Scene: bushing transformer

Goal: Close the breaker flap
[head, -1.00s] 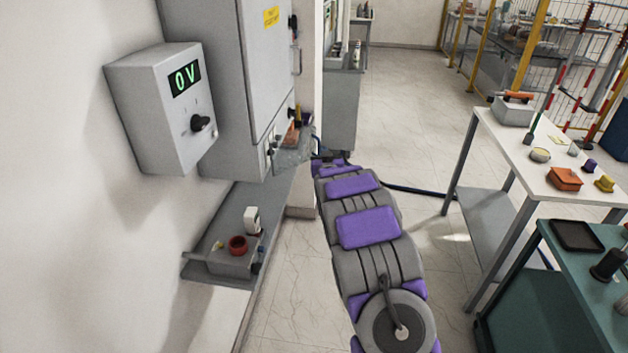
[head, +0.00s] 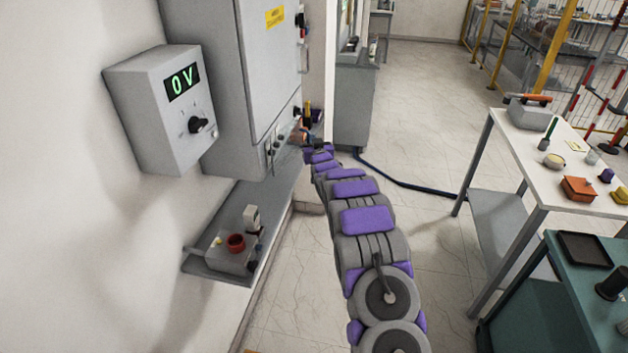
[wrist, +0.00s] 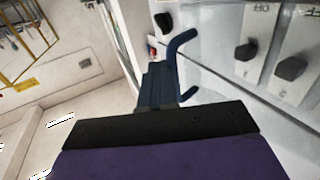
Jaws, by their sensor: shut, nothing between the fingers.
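The breaker cabinet (head: 225,60) hangs on the left wall. Its lower part carries small dark switches (head: 270,152). In the wrist view, dark knobs (wrist: 290,68) with an OFF mark sit on a pale panel at the right. How far the flap stands open is unclear. My gripper (wrist: 162,75) is shut and empty beside the handle; contact cannot be told. In the head view, my gripper is too small to make out clearly.
A grey box (head: 165,110) reading 0 V with a knob is at left. A low wall shelf (head: 205,265) holds a red-ringed part. A white table (head: 510,160) and a teal bench (head: 540,300) stand at right.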

